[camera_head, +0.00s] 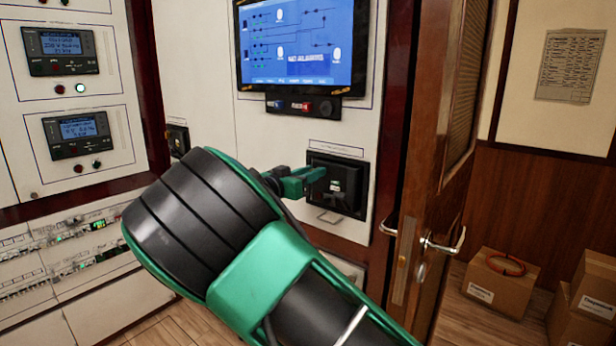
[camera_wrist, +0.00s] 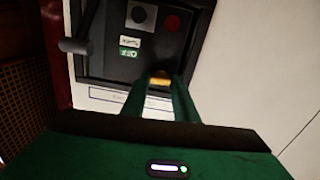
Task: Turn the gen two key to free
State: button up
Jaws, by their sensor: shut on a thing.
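My gripper (camera_head: 312,176) reaches the black key panel (camera_head: 350,203) on the white wall in the head view. In the wrist view my gripper (camera_wrist: 160,84) is shut on a small yellow-orange piece (camera_wrist: 160,81), which looks like the key. The fingers hide most of it, so its turn angle cannot be told. The same panel (camera_wrist: 115,66) shows in the wrist view with a grey round part (camera_wrist: 138,14), a dark red round part (camera_wrist: 172,23) and a green label (camera_wrist: 130,53). The label's words are too small to read surely.
A screen (camera_head: 295,45) hangs above the panel. An open wooden door (camera_head: 436,130) with a metal handle (camera_head: 443,243) stands close on the right. A smaller black unit (camera_head: 178,140) is on the wall at left. Cardboard boxes (camera_head: 497,285) sit on the floor at right.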

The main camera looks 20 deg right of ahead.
jog(key=shift+w+a+f+n, duration=0.1)
jog(key=shift+w+n, duration=0.05)
jog(key=shift+n, duration=4.2)
jog(key=shift+w+a+f+n, duration=0.1)
jog(key=shift+n, duration=4.25)
jog(key=o, duration=1.1)
jog(key=shift+f, duration=0.1)
jog(key=shift+c, duration=0.2)
jog(key=shift+d, duration=0.1)
